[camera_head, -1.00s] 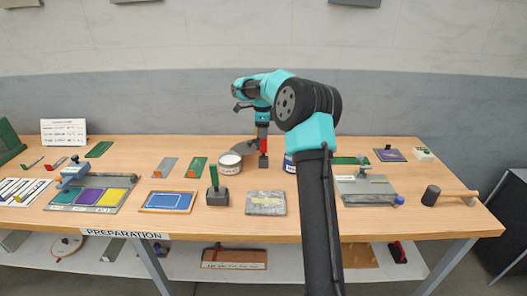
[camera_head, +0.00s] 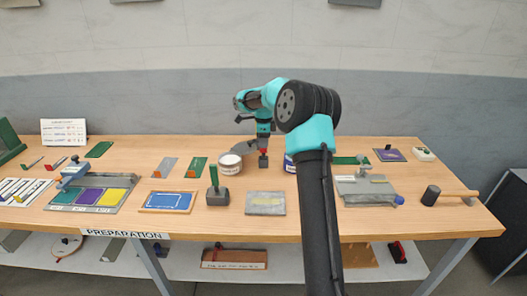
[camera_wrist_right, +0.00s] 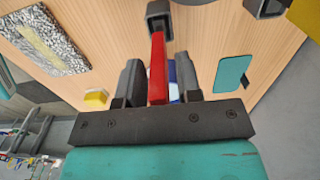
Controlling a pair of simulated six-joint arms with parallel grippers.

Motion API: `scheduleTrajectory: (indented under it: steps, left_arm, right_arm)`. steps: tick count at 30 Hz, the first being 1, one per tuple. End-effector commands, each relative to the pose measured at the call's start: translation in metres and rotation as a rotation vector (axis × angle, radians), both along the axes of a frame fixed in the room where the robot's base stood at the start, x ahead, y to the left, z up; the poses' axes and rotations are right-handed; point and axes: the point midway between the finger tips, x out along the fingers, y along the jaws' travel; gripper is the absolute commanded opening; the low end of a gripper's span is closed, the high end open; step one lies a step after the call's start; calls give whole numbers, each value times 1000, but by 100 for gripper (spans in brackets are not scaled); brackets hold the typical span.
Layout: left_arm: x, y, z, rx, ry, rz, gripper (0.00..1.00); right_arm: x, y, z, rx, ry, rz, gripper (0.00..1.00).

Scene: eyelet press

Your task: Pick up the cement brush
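A tool with a red handle (camera_wrist_right: 157,60) and a dark square block at its foot (camera_head: 263,161), which I take to be the cement brush, stands upright at the middle of the bench. My right gripper (camera_head: 264,140) points down at the handle's top and hides most of it in the head view. In the right wrist view, my right gripper (camera_wrist_right: 159,72) has its fingers on either side of the red handle, with gaps showing, so it is open. My left gripper is not in view.
A white can (camera_head: 230,165) stands close left of the red-handled tool, and a blue-and-white can (camera_head: 290,163) close right. A dark block with a green handle (camera_head: 217,192) and a grey textured slab (camera_head: 265,204) lie nearer. A mallet (camera_head: 450,194) lies at right.

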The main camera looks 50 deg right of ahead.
Motion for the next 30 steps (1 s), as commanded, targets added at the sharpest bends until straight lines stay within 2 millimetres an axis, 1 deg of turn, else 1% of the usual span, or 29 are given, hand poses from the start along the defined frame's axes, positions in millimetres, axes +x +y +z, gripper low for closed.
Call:
scheduleTrajectory:
  steps: [1, 9, 10, 19, 23, 26, 30]
  left_arm:
    - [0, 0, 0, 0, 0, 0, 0]
    - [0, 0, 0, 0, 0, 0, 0]
    - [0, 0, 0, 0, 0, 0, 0]
    - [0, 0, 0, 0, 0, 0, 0]
    - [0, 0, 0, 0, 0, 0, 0]
    - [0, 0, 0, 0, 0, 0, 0]
    - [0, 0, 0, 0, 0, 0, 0]
  right_arm:
    - [0, 0, 0, 0, 0, 0, 27]
    - [0, 0, 0, 0, 0, 0, 2]
    - [0, 0, 0, 0, 0, 0, 0]
    - [0, 0, 0, 0, 0, 0, 0]
    - [0, 0, 5, -1, -1, 0, 0]
    - [0, 0, 14, -1, -2, 0, 0]
    - [0, 0, 36, -1, -3, -1, 0]
